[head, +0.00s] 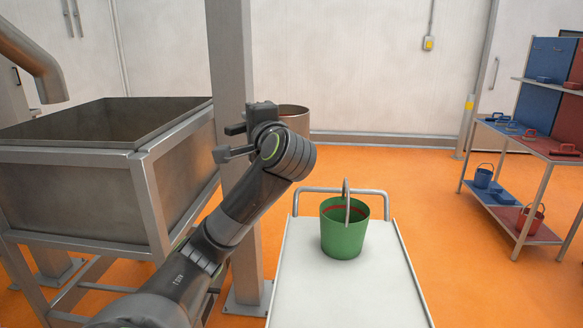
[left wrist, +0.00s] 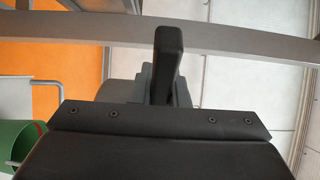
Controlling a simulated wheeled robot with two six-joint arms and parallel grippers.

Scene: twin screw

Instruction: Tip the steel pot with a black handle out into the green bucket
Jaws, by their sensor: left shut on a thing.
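The green bucket (head: 344,238) stands upright on the white cart top, its handle raised, with a red band showing inside. Its edge also shows at the lower left of the left wrist view (left wrist: 28,146). The steel pot (head: 296,119) shows partly behind my left wrist, up and left of the bucket and apart from it. Its contents are hidden. My left gripper (head: 236,140) is shut on the pot's black handle, which is mostly hidden by the gripper. A dark upright bar shows in the left wrist view. My right gripper is not in view.
The white cart (head: 300,290) has a grey push rail (head: 310,190) behind the bucket. A large steel bin (head: 75,200) on a frame and a grey post (head: 238,190) stand at left. A shelf with blue and red items (head: 540,150) stands at right.

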